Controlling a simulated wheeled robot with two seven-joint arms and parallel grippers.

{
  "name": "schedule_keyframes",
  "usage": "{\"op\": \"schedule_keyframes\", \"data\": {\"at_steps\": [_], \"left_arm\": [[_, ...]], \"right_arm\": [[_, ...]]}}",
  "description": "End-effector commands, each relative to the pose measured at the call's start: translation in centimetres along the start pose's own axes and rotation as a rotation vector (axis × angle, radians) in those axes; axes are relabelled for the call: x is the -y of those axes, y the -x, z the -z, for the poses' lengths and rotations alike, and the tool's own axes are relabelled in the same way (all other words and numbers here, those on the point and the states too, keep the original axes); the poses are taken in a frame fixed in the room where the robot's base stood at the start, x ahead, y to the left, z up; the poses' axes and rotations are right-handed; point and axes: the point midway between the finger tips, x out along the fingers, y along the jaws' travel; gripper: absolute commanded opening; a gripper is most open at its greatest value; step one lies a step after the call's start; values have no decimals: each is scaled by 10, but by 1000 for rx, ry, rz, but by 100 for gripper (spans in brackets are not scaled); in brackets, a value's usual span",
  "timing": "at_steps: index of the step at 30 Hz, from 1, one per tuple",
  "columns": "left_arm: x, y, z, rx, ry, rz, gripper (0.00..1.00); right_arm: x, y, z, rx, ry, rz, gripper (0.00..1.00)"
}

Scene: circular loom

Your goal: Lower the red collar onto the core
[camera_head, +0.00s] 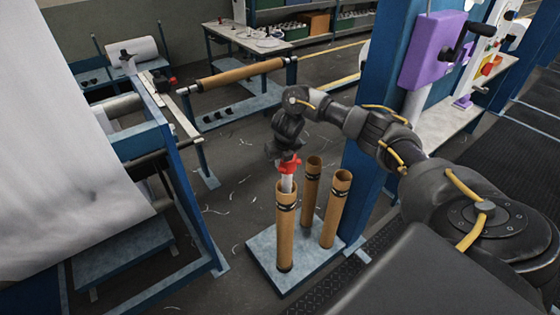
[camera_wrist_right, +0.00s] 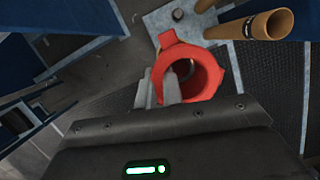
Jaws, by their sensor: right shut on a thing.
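The red collar (camera_head: 289,167) is a thick ring with lugs, and it also shows in the wrist view (camera_wrist_right: 211,76). My right gripper (camera_head: 287,158) is shut on its wall; in the wrist view one grey finger is inside the ring and one outside. Three brown tube cores stand upright on a plate: the front-left core (camera_head: 286,235), the back core (camera_head: 312,185) and the right core (camera_head: 336,210). The collar is above the front-left core's top in the head view. A pale grey piece shows between them; I cannot tell what it is. My left gripper is out of view.
The blue-grey base plate (camera_head: 262,262) stands on the floor beside a blue post (camera_head: 374,110). A blue loom frame (camera_head: 185,180) with white fabric (camera_head: 70,130) is at left. A brown roll (camera_head: 240,73) lies on a stand behind. Floor left of the plate is open.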

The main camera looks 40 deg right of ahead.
Motion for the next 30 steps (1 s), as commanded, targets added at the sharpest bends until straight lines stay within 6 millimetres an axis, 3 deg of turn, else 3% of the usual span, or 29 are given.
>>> {"op": "schedule_keyframes", "data": {"at_steps": [8, 30], "left_arm": [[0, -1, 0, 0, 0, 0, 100], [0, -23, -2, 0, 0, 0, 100]], "right_arm": [[0, -1, 0, 1, 0, 0, 0], [-1, -29, 9, -2, 1, 0, 0]]}}
